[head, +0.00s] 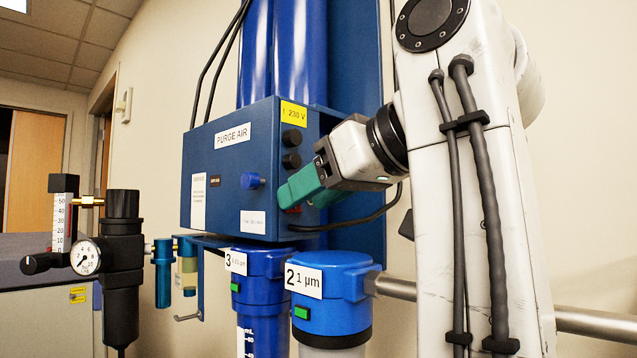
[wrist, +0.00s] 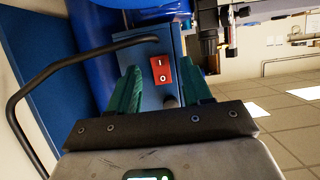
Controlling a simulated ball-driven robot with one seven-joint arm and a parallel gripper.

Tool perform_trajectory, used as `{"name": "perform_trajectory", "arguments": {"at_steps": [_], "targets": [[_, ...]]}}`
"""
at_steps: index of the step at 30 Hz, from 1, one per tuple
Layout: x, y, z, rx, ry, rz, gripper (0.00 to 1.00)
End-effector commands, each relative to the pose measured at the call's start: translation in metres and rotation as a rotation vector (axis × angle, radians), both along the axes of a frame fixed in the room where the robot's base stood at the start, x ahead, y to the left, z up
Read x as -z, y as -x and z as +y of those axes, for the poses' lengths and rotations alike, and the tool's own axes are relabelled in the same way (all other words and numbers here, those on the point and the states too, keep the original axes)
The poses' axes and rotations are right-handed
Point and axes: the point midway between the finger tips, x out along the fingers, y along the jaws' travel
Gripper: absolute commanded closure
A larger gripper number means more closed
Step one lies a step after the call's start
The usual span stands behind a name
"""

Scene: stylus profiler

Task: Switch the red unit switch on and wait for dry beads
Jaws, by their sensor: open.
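The red unit switch (wrist: 162,70) is on the side face of the blue PURGE AIR box (head: 229,165). It is a rocker marked I and O; I cannot tell which side is pressed. In the head view my gripper mostly covers it. My gripper (head: 290,196) has green fingers and is at the box's right-hand face. In the wrist view its fingers (wrist: 160,66) are apart and empty, one on each side of the switch. I cannot tell whether they touch the face. No beads can be clearly made out; a small yellowish bowl (head: 187,272) hangs below the box.
Blue filter housings labelled 3 (head: 262,262) and 2 (head: 335,270) stand below the box. A black cable (head: 350,217) loops from the box near my gripper. A black regulator with gauge (head: 86,256) and a flow meter (head: 62,215) stand at left.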

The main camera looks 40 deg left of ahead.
Motion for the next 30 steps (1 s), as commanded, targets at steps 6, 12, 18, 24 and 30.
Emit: {"name": "perform_trajectory", "arguments": {"at_steps": [6, 12, 18, 24, 30], "targets": [[0.0039, -0.0009, 0.0074, 0.001, 0.001, 0.000, 0.51], [0.0039, -0.0009, 0.0073, 0.001, 0.001, 0.000, 0.51], [0.0037, -0.0009, 0.0072, 0.001, 0.001, 0.000, 0.70], [0.0035, -0.0008, 0.0071, 0.001, 0.000, 0.000, 0.89], [0.0034, -0.0009, 0.0070, 0.001, 0.000, 0.000, 1.00]]}}
